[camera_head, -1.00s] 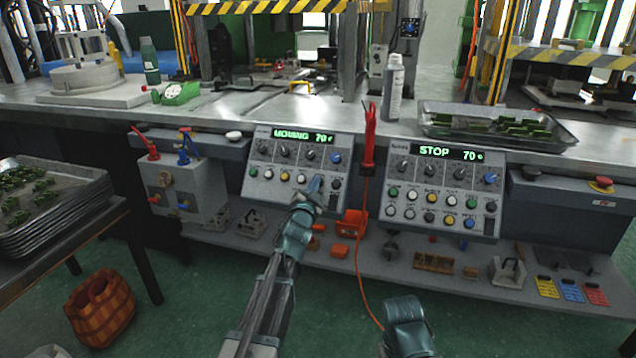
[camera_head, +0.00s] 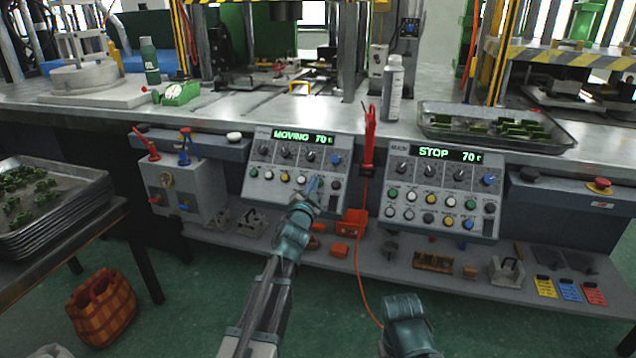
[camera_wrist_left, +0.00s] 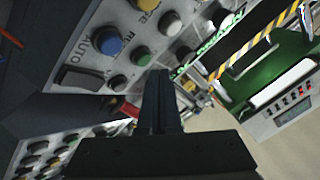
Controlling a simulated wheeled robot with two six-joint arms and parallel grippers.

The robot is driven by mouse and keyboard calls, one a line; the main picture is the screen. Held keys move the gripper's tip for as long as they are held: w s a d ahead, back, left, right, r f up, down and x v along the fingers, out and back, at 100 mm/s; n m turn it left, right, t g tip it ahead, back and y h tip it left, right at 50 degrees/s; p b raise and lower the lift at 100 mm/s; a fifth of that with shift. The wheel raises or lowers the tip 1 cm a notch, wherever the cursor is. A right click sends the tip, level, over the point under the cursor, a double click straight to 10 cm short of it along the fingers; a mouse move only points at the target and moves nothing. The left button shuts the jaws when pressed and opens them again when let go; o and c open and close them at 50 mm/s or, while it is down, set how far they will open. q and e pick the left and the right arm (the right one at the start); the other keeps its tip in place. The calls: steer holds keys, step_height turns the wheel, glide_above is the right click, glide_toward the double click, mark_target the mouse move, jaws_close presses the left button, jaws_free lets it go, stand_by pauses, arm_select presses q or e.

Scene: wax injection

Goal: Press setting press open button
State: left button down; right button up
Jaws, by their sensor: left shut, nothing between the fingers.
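The left control panel (camera_head: 262,188) has a green display (camera_head: 303,137) reading MOVING 70, with dark knobs, a blue knob (camera_head: 336,159) and a row of coloured buttons. My left gripper (camera_head: 316,184) is shut and empty, its tip over the right part of the button rows, hiding some buttons. I cannot tell whether the tip touches a button. My right arm shows at the bottom, but its fingers do not.
A second panel (camera_head: 400,225) at the right reads STOP 70. A red tool (camera_head: 369,140) with an orange cord hangs between the panels. A spray can (camera_head: 394,90) and a metal tray (camera_head: 560,136) stand on the bench. A grey switch box (camera_head: 160,200) is left of the panel.

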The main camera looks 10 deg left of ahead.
arm_select(q)
steer(key=s+r+p, duration=0.2)
steer(key=s+r, duration=0.1)
steer(key=shift+s+a+p, duration=0.1)
steer(key=shift+s+p, duration=0.2)
steer(key=shift+p, duration=0.1)
stand_by(0.4)
steer(key=s+d+f+n+g, duration=0.1)
steer(key=s+d+f+g, duration=0.25)
steer(key=f, duration=0.25)
steer(key=s+d+f+n+g+y, duration=0.1)
steer(key=s+d+f+n+g, duration=0.15)
steer(key=s+f, duration=0.3)
steer(key=s+d+f+n+g, duration=0.1)
steer(key=s+d+f+g, duration=0.25)
steer(key=f, duration=0.25)
steer(key=s+d+f+g, duration=0.2)
steer(key=s+g, duration=0.1)
steer(key=s, duration=0.4)
steer(key=s+d+f+g, duration=0.2)
steer(key=s+d+g, duration=0.1)
steer(key=s, duration=0.4)
steer(key=s+d+f+g, duration=0.2)
steer(key=s+f+g, duration=0.15)
steer(key=s, duration=0.35)
step_height(320, 180, up, 36)
steer(key=p, duration=3.4)
steer(key=shift+s+d+p, duration=0.2)
steer(key=shift+d+p, duration=0.1)
steer(key=shift+p, duration=0.05)
